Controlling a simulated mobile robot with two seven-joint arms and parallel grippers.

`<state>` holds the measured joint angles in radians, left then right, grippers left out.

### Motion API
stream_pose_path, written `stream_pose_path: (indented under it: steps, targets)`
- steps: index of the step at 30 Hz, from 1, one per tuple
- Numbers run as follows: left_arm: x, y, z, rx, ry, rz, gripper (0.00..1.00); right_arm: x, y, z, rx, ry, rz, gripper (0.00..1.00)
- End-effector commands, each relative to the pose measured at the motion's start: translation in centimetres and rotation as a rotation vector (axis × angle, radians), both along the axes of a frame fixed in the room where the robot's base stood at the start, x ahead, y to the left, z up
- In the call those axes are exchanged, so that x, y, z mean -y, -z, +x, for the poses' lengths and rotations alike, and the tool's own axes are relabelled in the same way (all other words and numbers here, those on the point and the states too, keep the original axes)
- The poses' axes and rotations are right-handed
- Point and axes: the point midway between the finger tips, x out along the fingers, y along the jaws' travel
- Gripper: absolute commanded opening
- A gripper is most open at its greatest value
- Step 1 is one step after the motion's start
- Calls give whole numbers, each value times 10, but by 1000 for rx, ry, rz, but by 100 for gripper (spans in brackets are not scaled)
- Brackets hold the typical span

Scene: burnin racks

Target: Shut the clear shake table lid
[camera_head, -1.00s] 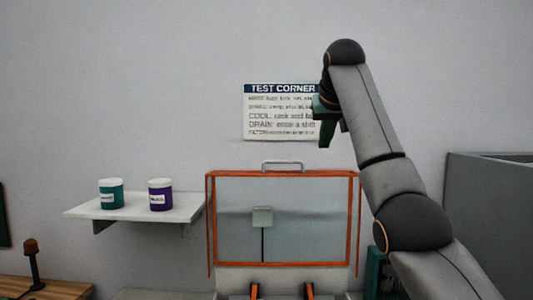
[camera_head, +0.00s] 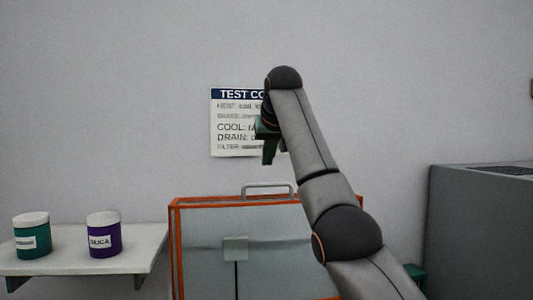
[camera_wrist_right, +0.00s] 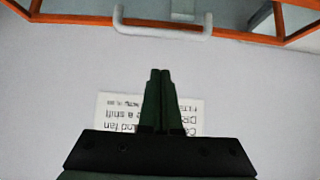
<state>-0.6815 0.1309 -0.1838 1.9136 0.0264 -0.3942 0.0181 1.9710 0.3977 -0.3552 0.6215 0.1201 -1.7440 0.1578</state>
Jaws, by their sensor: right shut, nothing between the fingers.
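The clear lid (camera_head: 205,255) with an orange frame stands raised, upright against the wall, in the head view. A grey bar handle (camera_head: 268,186) sits on its top edge; the handle (camera_wrist_right: 162,30) and the orange rim (camera_wrist_right: 70,17) also show at the top of the right wrist view. My right gripper (camera_head: 269,158) is above the handle, apart from it, in front of the wall sign. In the right wrist view its dark green fingers (camera_wrist_right: 160,75) are together with nothing between them. My arm hides the lid's right side. My left gripper is not in view.
A wall shelf (camera_head: 80,256) at left holds a green jar (camera_head: 32,238) and a purple jar (camera_head: 104,236). A test corner sign (camera_head: 230,125) is on the wall behind my gripper. A large grey cabinet (camera_head: 480,235) stands at right.

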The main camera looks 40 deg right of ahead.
Motion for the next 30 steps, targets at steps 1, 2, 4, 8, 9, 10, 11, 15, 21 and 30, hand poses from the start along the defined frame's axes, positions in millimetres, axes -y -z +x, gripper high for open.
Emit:
stream_pose_path:
  steps: [1,2,4,8,9,10,11,15,21,30]
  targets:
    - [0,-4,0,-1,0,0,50,5,8,7,-7,3,1,0]
    - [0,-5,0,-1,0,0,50,7,12,11,-7,3,1,0]
    - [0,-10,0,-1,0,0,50,13,23,21,-7,2,2,0]
    - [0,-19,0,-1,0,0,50,23,42,39,-8,2,0,0]
    - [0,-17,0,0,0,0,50,23,44,40,-2,1,-1,0]
    - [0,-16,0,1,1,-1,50,21,44,38,1,0,-2,0]
    - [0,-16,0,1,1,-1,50,20,45,36,1,1,-1,0]
    - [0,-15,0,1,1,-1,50,16,46,28,1,1,0,0]
    - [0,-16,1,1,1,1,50,9,48,16,0,0,0,0]
    - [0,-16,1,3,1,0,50,4,49,6,-1,1,0,0]
